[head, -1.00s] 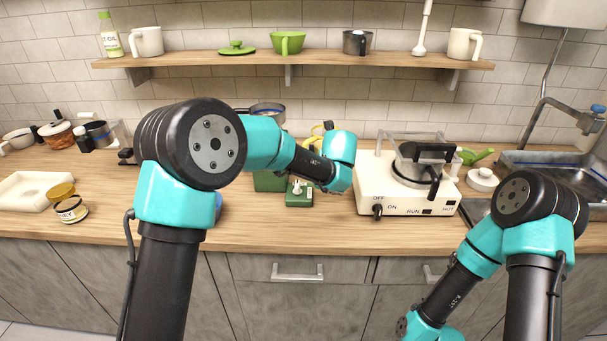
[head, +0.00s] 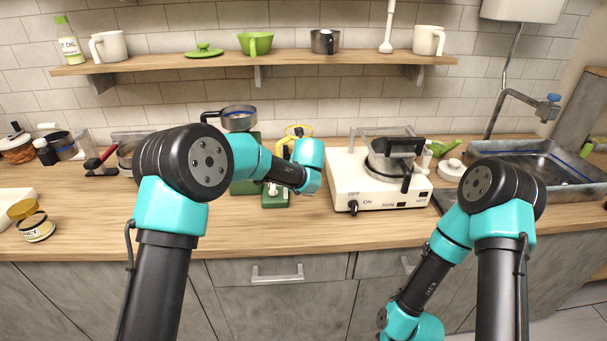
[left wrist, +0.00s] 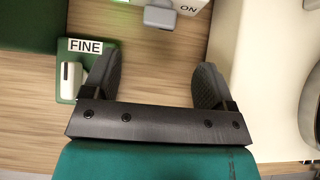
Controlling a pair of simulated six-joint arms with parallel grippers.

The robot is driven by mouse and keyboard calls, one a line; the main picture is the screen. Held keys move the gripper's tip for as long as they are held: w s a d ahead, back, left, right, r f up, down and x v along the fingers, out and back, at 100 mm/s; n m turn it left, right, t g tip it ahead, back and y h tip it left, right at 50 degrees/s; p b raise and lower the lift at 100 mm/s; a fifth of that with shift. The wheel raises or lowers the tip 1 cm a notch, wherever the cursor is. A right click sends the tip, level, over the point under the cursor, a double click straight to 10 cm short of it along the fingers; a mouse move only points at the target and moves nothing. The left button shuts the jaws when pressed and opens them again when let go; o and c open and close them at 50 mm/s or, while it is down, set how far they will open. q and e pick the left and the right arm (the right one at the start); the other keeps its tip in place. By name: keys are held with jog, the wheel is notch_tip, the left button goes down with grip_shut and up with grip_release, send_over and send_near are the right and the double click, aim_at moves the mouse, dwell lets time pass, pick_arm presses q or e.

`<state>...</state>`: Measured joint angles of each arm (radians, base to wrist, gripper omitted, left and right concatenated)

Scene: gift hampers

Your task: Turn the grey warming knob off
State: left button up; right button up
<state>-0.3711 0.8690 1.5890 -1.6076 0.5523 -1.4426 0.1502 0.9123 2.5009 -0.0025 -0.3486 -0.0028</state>
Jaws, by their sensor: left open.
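A grey knob (left wrist: 160,18) shows at the top of the left wrist view, on a white unit (left wrist: 192,6) marked ON. Part of that unit is cut off by the frame edge. In the head view I cannot make out this grey knob. My left gripper (left wrist: 155,76) is open and empty over the wooden counter, its fingers pointing towards the knob but apart from it. In the head view my left arm's teal wrist (head: 311,165) hides the fingers. My right gripper is out of view; only its arm shows at the lower right.
A green base marked FINE (left wrist: 70,62) with a white lever is left of my fingers. A metal pan (head: 238,117) is behind my left arm.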

pick_arm(q)
jog(key=x, duration=1)
jog(key=shift+w+f, duration=0.2)
jog(key=shift+c, duration=0.2)
jog(key=c, duration=0.9)
